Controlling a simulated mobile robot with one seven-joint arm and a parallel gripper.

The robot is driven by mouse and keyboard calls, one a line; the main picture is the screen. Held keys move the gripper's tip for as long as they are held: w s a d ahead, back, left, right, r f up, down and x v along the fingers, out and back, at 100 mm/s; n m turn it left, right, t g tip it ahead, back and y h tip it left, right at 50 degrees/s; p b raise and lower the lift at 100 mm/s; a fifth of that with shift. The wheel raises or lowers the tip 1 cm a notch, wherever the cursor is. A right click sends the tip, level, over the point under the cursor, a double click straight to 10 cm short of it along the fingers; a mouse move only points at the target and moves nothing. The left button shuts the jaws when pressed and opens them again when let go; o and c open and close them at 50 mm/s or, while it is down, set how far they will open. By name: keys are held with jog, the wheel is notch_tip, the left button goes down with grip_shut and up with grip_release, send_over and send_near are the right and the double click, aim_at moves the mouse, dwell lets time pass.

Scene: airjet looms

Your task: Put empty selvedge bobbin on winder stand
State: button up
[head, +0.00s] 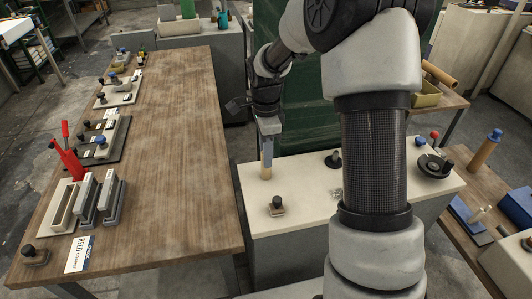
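My gripper (268,133) points down over the left end of a cream cabinet top (310,216). A slim tan piece with a bluish upper part (266,164) is directly below the fingers, its lower end at the cream top. It looks like a bobbin, and its upper end meets the fingers. The finger gap is too small to read, so I cannot tell whether they grip it. On the right table, a blue base with a pale upright peg (478,214) may be the winder stand. A larger tan cylinder with a blue top (484,150) stands behind it.
Black knobs (277,206) and a black handwheel (434,166) stand on the cream top. The left wooden table (170,130) carries grey holders (87,198) and a red-handled tool (66,155) along its left side; its middle is clear. My arm hides part of the cabinet.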

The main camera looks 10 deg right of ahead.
jog(key=o, duration=0.3)
